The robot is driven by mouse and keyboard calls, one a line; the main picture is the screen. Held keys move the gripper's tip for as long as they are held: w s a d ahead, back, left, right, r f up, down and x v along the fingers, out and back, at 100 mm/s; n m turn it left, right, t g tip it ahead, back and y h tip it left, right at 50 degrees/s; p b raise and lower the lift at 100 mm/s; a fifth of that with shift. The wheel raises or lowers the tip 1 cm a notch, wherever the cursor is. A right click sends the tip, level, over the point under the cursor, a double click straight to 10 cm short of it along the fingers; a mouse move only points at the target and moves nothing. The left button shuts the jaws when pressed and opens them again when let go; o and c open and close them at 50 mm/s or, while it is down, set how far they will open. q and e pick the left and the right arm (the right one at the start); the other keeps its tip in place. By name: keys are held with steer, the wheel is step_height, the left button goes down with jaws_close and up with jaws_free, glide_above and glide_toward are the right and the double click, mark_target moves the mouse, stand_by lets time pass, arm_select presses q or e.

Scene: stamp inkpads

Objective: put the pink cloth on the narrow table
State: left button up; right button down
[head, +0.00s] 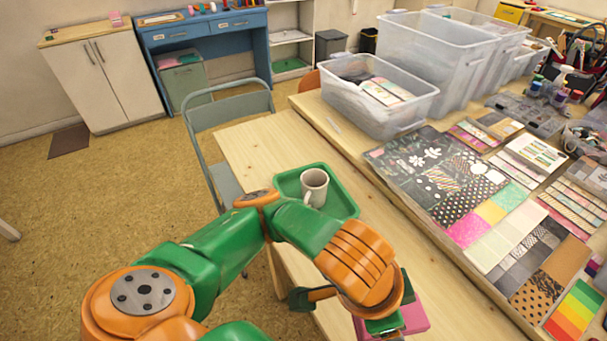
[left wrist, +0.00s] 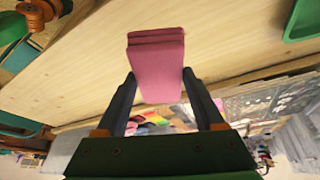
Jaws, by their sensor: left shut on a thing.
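The pink cloth (head: 415,316) is a folded block, partly hidden behind my left gripper in the head view. It shows more fully in the left wrist view (left wrist: 157,50). My left gripper (head: 384,322) is shut on it; in the left wrist view its fingers (left wrist: 159,76) are on either side of the cloth. The cloth is over the pale wood narrow table (head: 255,145); I cannot tell whether it touches the top. My right gripper is not in view.
A green tray (head: 346,204) with a white mug (head: 314,186) is on the narrow table, beyond my gripper. The larger craft table alongside holds patterned sheets (head: 440,172) and clear plastic bins (head: 372,112). A grey-green chair (head: 232,108) stands at the left edge.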

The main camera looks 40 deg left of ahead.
arm_select(q)
steer(key=shift+s+d+r, duration=0.1)
steer(key=shift+f, duration=0.2)
steer(key=w+a+f+b, duration=0.1)
steer(key=w+a+f, duration=0.1)
steer(key=w+f, duration=0.1)
steer(key=w+a+f+b, duration=0.1)
steer(key=w+a+f, duration=0.2)
steer(key=w+a+f+b, duration=0.2)
steer(key=w+a+f, duration=0.1)
steer(key=w, duration=0.1)
steer(key=shift+f, duration=0.25)
steer(key=f, duration=0.3)
steer(key=shift+w+a+f, duration=0.1)
steer(key=shift+w+a, duration=0.05)
steer(key=shift+a, duration=0.05)
steer(key=o, duration=1.3)
